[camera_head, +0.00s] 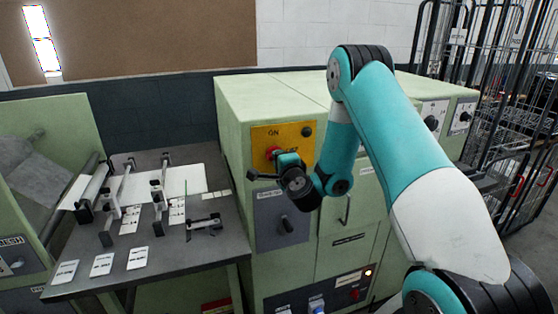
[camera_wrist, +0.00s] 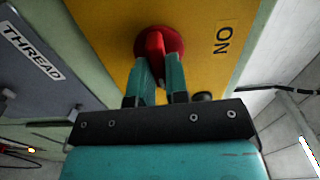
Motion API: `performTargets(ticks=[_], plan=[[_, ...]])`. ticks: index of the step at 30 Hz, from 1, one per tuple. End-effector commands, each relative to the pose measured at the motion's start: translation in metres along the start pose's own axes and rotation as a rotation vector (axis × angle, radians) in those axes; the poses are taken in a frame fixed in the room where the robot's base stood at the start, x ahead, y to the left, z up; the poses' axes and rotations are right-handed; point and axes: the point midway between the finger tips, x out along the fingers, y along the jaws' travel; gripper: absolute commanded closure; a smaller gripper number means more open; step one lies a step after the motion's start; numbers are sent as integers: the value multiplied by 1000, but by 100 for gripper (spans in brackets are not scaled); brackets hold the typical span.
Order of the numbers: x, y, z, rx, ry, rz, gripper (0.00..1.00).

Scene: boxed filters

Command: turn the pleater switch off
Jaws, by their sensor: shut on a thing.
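The red rotary switch (camera_head: 271,153) sits on a yellow panel (camera_head: 262,134) marked ON, on the front of a pale green cabinet. In the wrist view the red switch (camera_wrist: 158,38) has a raised grip bar, and the ON label lies to its right on the yellow panel (camera_wrist: 110,30). My gripper (camera_wrist: 159,64) is shut on this bar, one teal finger on each side. In the head view my gripper (camera_head: 286,160) is at the panel and covers part of the switch. I cannot read a pleater label in either view.
A grey panel (camera_head: 268,206) with a dark knob (camera_head: 286,223) is below the yellow one; the wrist view shows a THREAD label (camera_wrist: 33,52). A table (camera_head: 190,250) with rollers and cards stands left. Wire cages (camera_head: 510,110) stand at right.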

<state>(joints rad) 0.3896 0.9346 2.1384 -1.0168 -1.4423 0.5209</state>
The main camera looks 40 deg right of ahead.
Motion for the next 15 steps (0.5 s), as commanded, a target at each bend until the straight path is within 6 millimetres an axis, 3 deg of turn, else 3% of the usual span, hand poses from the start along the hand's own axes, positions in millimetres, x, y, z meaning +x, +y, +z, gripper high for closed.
performTargets(ticks=[15], plan=[[-1, 2, 0, 55, -1, 5, 100]])
